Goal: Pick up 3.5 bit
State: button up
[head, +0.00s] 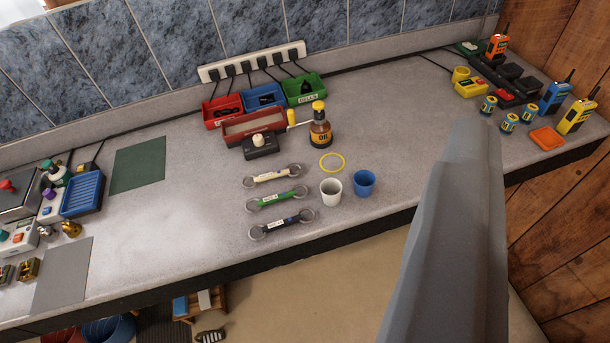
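Three bits with a round ring at each end lie side by side on the grey counter (215,190). The cream bit (272,175) is farthest back, the green bit (276,198) is in the middle, and the black bit (281,224) is closest to the front edge. Each has a small white label, too small to read, so I cannot tell which is 3.5. A large grey part of mine rises at the right, apart from the bits. I cannot make out two fingertips or whether my gripper is open or shut.
A white cup (330,191) and a blue cup (364,183) stand right of the bits, with a yellow ring (332,162) behind. An oil bottle (320,128), a black box with a knob (262,146) and a red tray (240,129) stand farther back. Counter left of the bits is clear.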

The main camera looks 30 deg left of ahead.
aim_at(269, 175)
jog(key=z, duration=2.35)
jog(key=k, duration=1.25)
jog(key=u, duration=2)
jog(key=i, duration=1)
jog(key=u, duration=0.05)
